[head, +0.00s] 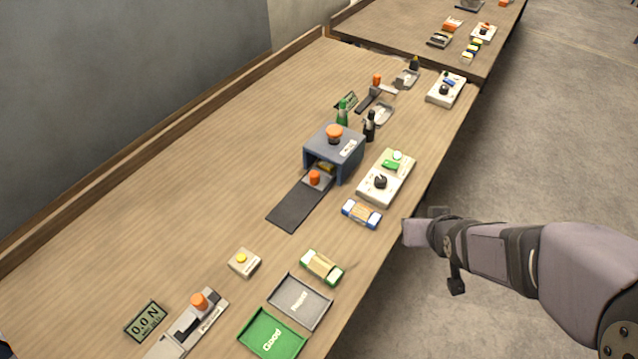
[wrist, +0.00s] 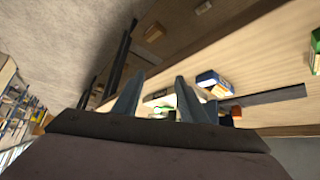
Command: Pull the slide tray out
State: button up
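The slide tray (head: 317,185) sits at the open front of a blue-grey box (head: 347,158), with an orange knob (head: 314,177) on it. Part of the tray is inside the box, where something yellow shows. A dark flat track (head: 292,212) runs from the box toward the lower left; a dark strip also shows in the wrist view (wrist: 275,97). My gripper (wrist: 159,77) is open and empty, its two fingers apart. In the head view it is beyond the table's right edge, well away from the tray.
A blue-and-white block (head: 361,214) and a white panel with a black knob (head: 372,192) lie between my gripper and the box. A green-ended block (head: 321,267), grey tray (head: 298,302) and green tray (head: 268,335) are nearer.

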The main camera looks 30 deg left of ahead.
aim_at(316, 176)
jog(key=a+y, duration=0.1)
jog(key=a, duration=0.2)
jog(key=a+n+y+b, duration=0.1)
jog(key=a, duration=0.3)
jog(key=s+a+n+y, duration=0.1)
jog(key=a, duration=0.3)
jog(key=shift+a+r+t+y, duration=0.1)
jog(key=shift+a+t+y, duration=0.05)
jog(key=shift+t+y, duration=0.15)
jog(key=s+a+n+y, duration=0.1)
jog(key=a, duration=0.2)
jog(key=s+a+y+b, duration=0.1)
jog(key=a, duration=0.2)
jog(key=s+a+r+n+y+b, duration=0.1)
jog(key=a, duration=0.2)
jog(key=shift+s+r+n+y, duration=0.1)
jog(key=shift+n+y, duration=0.2)
jog(key=shift+y, duration=0.1)
jog(key=shift+s+a+r, duration=0.1)
jog(key=shift+a+r, duration=0.1)
jog(key=shift+a, duration=0.1)
jog(key=shift+p+x, duration=0.55)
jog(key=shift+x, duration=3.1)
jog(key=shift+d, duration=0.1)
jog(key=shift+c, duration=0.6)
